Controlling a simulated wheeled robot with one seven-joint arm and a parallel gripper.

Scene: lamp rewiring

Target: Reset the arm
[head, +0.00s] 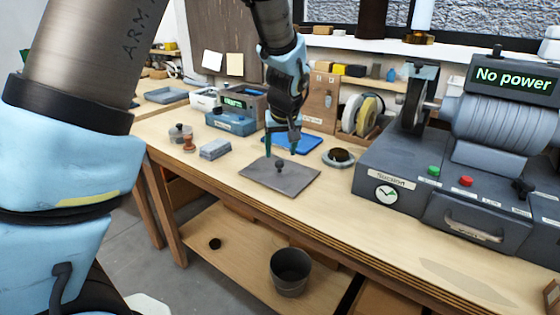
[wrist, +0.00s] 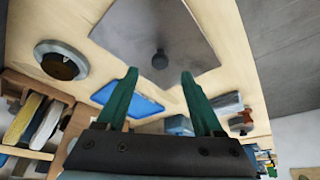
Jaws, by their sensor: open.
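My gripper (head: 282,142) is open and empty, pointing down above the workbench. In the wrist view my gripper (wrist: 158,92) shows two green fingers spread apart with nothing between them. Beyond the fingertips lies a grey mat (head: 301,182) with a small dark knob-like piece (head: 280,166) standing on it. The mat (wrist: 190,20) and the dark piece (wrist: 160,60) also show in the wrist view, apart from the fingers. A blue tray (head: 308,144) lies just behind the gripper and is partly hidden by it.
A grey machine (head: 400,172) with a "No power" display (head: 515,80) stands at the right. A round dish (head: 338,158), wire spools (head: 368,115), grey blocks (head: 214,149) and a wooden stamp-like piece (head: 189,145) stand around the mat. A bucket (head: 290,285) sits on the lower shelf. The bench front is clear.

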